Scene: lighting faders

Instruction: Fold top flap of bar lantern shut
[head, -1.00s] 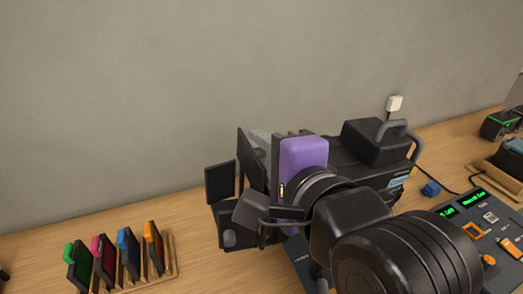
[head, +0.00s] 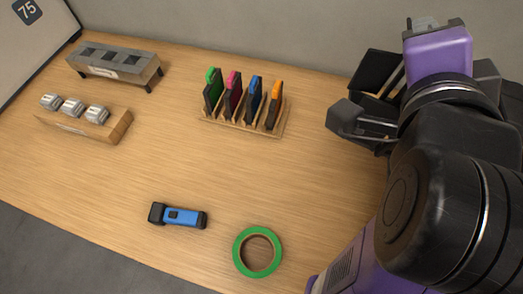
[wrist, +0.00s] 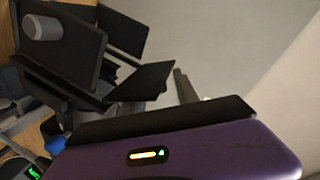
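The bar lantern is mostly hidden behind my arm in the head view, where one black flap (head: 376,70) shows left of my gripper. In the wrist view its black flaps stand splayed at the upper left: one with a grey knob (wrist: 42,27), one behind it (wrist: 123,30), and a tilted one (wrist: 140,82) nearest my gripper. I cannot tell for sure which is the top flap. My gripper (wrist: 187,88) has a purple body along the bottom of the wrist view. Its dark finger is apart from the flaps there. The finger gap is not clear.
On the table left of my arm are a rack of coloured filters (head: 243,118), a blue flashlight (head: 178,215) and a green tape roll (head: 257,252). A grey bar fixture (head: 115,65) and a wooden block with clamps (head: 82,122) lie farther left. Mid-table is clear.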

